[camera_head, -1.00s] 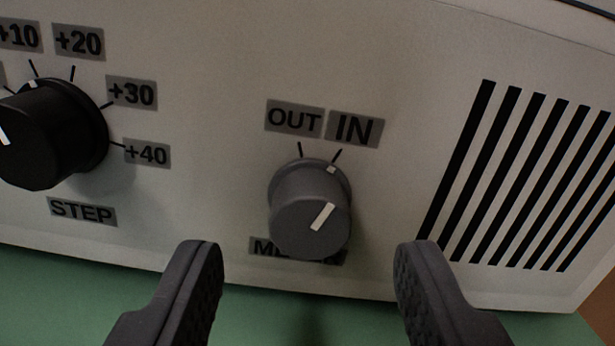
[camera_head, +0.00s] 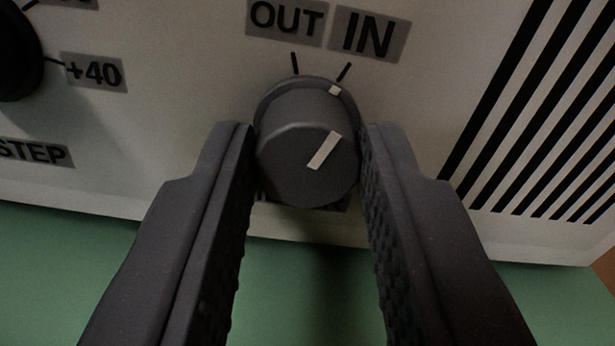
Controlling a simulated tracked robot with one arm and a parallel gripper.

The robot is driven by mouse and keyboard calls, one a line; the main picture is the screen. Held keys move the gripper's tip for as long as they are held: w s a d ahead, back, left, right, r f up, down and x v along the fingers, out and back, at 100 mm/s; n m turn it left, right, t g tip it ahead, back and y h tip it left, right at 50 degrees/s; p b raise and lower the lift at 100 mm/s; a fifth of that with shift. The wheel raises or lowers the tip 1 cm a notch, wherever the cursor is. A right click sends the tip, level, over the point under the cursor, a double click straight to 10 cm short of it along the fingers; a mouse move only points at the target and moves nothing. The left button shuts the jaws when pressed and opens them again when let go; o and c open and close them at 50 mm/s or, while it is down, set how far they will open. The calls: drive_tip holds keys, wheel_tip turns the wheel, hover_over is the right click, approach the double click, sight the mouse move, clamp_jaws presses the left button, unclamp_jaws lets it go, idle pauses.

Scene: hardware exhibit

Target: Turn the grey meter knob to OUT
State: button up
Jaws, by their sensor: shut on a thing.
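The grey meter knob (camera_head: 290,168) sits on the pale front panel in the middle of the view. Its white pointer line leans up and to the right, toward the tick under the IN label (camera_head: 368,35). The OUT label (camera_head: 286,20) is to the left of IN, with its own tick below it. My gripper (camera_head: 308,145) is shut on the knob, with one finger at its left side and one at its right. The label below the knob is mostly hidden by the knob and the fingers.
A black STEP knob (camera_head: 15,60) shows at the left edge, beside the +40 label (camera_head: 94,72). Black slanted vent slots (camera_head: 520,85) fill the right of the panel. A green surface (camera_head: 60,270) lies below the panel.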

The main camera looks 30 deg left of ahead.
drive_tip(key=shift+f+n, duration=0.1)
drive_tip(key=shift+n, duration=0.3)
drive_tip(key=n+b, duration=0.1)
drive_tip(key=n, duration=0.1)
drive_tip(key=shift+n, duration=0.4)
drive_tip(key=shift+s+a+f+n+b, duration=0.1)
drive_tip(key=shift+n+b, duration=0.35)
drive_tip(key=shift+n, duration=0.65)
drive_tip(key=shift+a+n+b, duration=0.1)
drive_tip(key=shift+n+b, duration=0.35)
drive_tip(key=shift+n, duration=0.65)
drive_tip(key=o, duration=1)
drive_tip(key=shift+d, duration=0.1)
drive_tip(key=shift+s+d, duration=0.2)
drive_tip(key=p+v, duration=0.3)
drive_tip(key=v, duration=1)
drive_tip(key=shift+s, duration=0.1)
